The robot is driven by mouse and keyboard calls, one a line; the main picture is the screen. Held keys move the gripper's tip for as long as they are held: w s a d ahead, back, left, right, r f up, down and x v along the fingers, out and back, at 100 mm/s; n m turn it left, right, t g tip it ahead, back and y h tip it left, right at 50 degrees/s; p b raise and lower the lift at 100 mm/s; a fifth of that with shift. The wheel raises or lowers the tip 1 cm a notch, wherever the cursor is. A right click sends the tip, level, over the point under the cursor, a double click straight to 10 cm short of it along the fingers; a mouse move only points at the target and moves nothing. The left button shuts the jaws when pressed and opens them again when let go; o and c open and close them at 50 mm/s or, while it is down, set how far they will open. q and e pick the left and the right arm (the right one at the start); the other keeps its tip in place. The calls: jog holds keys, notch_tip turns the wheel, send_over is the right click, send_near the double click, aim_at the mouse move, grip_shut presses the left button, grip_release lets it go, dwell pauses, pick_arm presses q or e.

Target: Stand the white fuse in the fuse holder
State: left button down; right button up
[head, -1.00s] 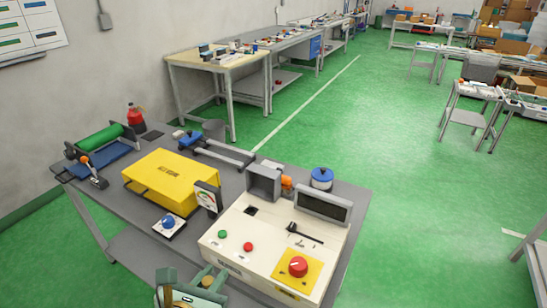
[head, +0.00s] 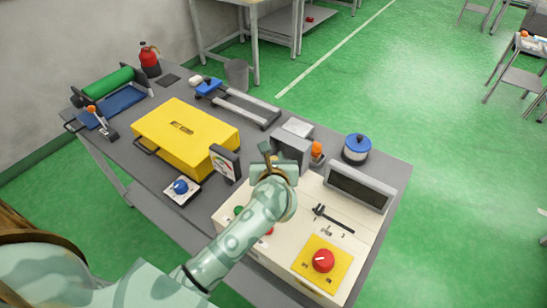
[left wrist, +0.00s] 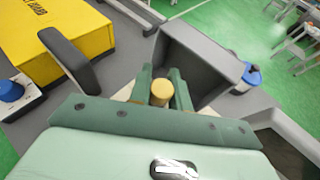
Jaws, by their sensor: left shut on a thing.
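My left gripper (head: 268,160) is over the back part of the cream control panel, just left of the grey open-fronted box. In the left wrist view it is shut on a round piece with a brass-coloured end (left wrist: 160,92), which I take to be the fuse. Its white body is hidden, and its lower end cannot be seen. The grey box (head: 291,150) stands close beside the fingers; it also shows in the left wrist view (left wrist: 195,65). The dark square opening seen earlier in front of this box, perhaps the fuse holder, is now covered by my gripper. My right gripper is out of view.
A small gauge (head: 225,164) stands left of my gripper, near a yellow case (head: 185,135). An orange lamp (head: 316,150), a tilted display (head: 359,187) and a blue-lidded pot (head: 356,148) stand to the right. A red knob (head: 323,261) sits on the panel's front.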

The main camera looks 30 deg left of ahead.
pick_arm(q)
notch_tip(320, 180, down, 6)
jog(key=b, duration=0.4)
jog(key=shift+r, duration=0.25)
jog(key=shift+r, duration=0.1)
dwell(0.6)
dwell(0.4)
jog(key=shift+f+b, duration=0.5)
jog(key=shift+f, duration=0.15)
jog(key=c, duration=1.6)
grip_release()
jog(key=shift+s, duration=0.1)
